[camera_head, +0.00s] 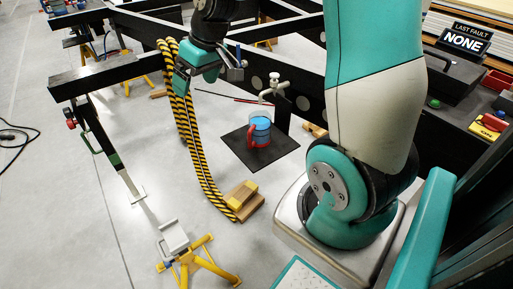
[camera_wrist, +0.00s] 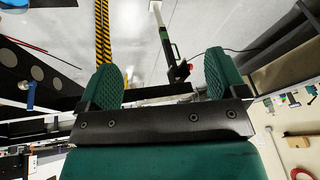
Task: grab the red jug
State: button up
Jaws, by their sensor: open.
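A jug (camera_head: 260,130) stands upright on a dark square plate (camera_head: 278,154) in the head view. I cannot make out the jug in the wrist view.
A white tap-like fitting (camera_head: 273,87) stands just above the jug. Yellow-black striped hoses (camera_head: 190,130) hang left of it, near my gripper. Black chassis beams (camera_head: 110,75) run behind. Wooden blocks (camera_head: 242,200) and a yellow stand (camera_head: 190,262) are on the floor.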

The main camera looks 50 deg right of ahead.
jog(key=w+d+f+m+h+b, duration=0.2)
jog(key=w+d+f+b, duration=0.15)
jog(key=d+f, duration=1.05)
jog(key=m+t+h+b, duration=0.1)
jog(key=m+b, duration=0.1)
jog(key=b, duration=0.1)
send_near(253, 127)
jog(key=w+f, duration=0.1)
jog(key=w+f+b, duration=0.1)
jog(key=f, duration=0.1)
jog(key=w+f+b, duration=0.1)
jog(key=f, duration=0.1)
jog(key=shift+w+d, duration=0.15)
jog(key=shift+w, duration=0.2)
jog(key=shift+d+b+x, duration=0.2)
jog(key=shift+b+x, duration=0.75)
jog(key=shift+x, duration=2)
grip_shut()
jog(key=shift+s, duration=0.1)
jog(key=shift+a, duration=0.2)
